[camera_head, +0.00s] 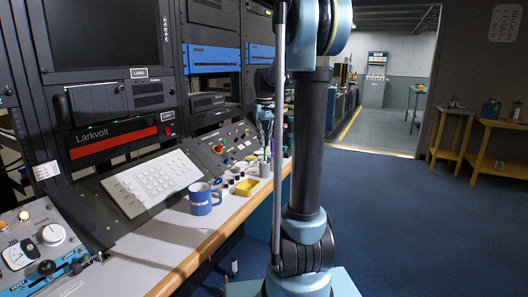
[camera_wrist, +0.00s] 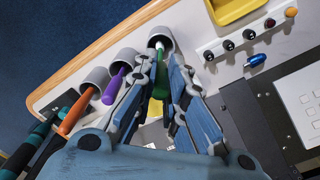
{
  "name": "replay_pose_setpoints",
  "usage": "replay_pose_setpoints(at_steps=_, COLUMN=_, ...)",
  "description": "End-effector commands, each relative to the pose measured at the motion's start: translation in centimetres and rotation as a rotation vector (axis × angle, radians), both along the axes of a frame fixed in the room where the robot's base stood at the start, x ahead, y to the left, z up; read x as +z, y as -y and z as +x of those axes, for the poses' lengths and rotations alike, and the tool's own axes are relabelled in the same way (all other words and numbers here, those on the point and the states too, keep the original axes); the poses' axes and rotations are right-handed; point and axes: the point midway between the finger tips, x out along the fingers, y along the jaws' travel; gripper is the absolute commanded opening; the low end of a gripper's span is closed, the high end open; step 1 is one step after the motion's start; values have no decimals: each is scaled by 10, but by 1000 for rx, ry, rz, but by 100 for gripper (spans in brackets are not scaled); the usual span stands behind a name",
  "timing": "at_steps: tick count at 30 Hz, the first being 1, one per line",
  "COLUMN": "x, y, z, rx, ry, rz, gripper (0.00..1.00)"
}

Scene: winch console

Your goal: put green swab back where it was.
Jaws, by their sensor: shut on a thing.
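The green swab (camera_wrist: 160,84) is between the two fingers of my gripper (camera_wrist: 160,66), which is shut on it in the wrist view. Its pale end points at the mouth of a grey cup (camera_wrist: 159,34) and overlaps the opening; I cannot tell how deep it reaches in. Two more grey cups stand in a row beside it: one (camera_wrist: 123,58) has a purple-handled tool (camera_wrist: 114,88), the other (camera_wrist: 97,76) an orange-handled tool (camera_wrist: 77,113). In the head view a grey cup (camera_head: 264,169) shows at the console's far end; my arm hides part of that area.
A yellow tray (camera_wrist: 232,8) and a row of small knobs (camera_wrist: 250,35) lie right of the cups, with a blue object (camera_wrist: 257,60) near them. A blue mug (camera_head: 201,198) stands nearer on the wooden-edged console. The blue floor to the right is open.

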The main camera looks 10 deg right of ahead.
Motion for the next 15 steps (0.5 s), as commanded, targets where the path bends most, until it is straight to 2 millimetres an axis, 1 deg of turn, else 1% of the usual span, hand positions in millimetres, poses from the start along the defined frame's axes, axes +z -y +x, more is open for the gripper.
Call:
replay_pose_setpoints(at_steps=9, x=-36, y=0, z=0, rx=0, ry=0, rz=0, gripper=0)
replay_pose_setpoints(at_steps=12, x=-40, y=0, z=0, rx=0, ry=0, rz=0, gripper=0)
replay_pose_setpoints(at_steps=15, x=-40, y=0, z=0, rx=1, ry=0, rz=0, gripper=0)
